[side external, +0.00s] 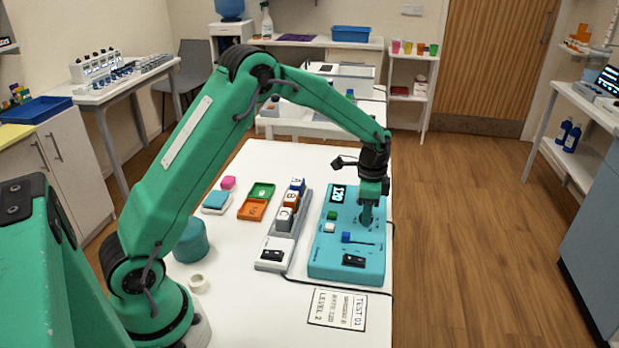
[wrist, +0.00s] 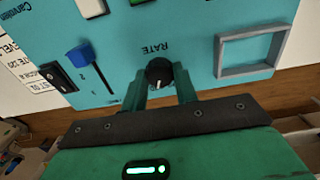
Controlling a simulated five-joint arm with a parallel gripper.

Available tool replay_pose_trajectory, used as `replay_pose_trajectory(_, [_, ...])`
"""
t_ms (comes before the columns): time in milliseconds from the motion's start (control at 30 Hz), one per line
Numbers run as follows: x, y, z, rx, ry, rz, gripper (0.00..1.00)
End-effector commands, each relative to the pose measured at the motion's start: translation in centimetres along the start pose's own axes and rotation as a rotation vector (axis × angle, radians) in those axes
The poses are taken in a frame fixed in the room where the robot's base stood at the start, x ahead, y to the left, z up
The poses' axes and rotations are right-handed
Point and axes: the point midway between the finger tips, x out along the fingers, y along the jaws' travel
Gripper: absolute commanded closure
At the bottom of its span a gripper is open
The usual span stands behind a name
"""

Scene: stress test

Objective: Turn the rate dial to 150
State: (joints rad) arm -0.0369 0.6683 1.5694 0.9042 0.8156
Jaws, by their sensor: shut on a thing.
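The rate dial (wrist: 159,72) is a round black knob with a white pointer mark, under the upside-down word RATE in the wrist view. The mark points down the picture, towards my gripper's body. My gripper (wrist: 160,82) has one finger on each side of the dial and is shut on it. In the side view my gripper (side external: 367,220) reaches down onto the turquoise panel (side external: 321,262) and hides the dial. A small dark display (side external: 340,195) on the panel shows light digits that look like 120.
The panel also carries a blue slider (wrist: 80,57), a black rocker switch (side external: 354,260), and green and white buttons. A raised grey square frame (wrist: 250,50) stands beside the dial. A grey strip with lettered blocks (side external: 284,228) and a printed card (side external: 337,309) lie nearby on the white table.

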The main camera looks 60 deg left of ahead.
Motion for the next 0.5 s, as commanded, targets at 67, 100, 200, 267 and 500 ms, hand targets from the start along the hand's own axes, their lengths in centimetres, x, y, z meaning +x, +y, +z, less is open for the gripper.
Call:
replay_pose_trajectory(67, [-0.15, -0.03, -0.03, 0.073, 0.001, -0.001, 0.94])
replay_pose_trajectory(100, [-0.15, -0.03, -0.03, 0.112, 0.001, -0.001, 0.94])
replay_pose_trajectory(200, [-0.16, -0.02, -0.04, 0.207, 0.001, -0.002, 0.94])
replay_pose_trajectory(267, [-0.16, -0.03, -0.04, 0.263, 0.001, -0.002, 0.94])
replay_pose_trajectory(500, [-0.17, -0.02, -0.04, 0.489, 0.001, -0.002, 0.94])
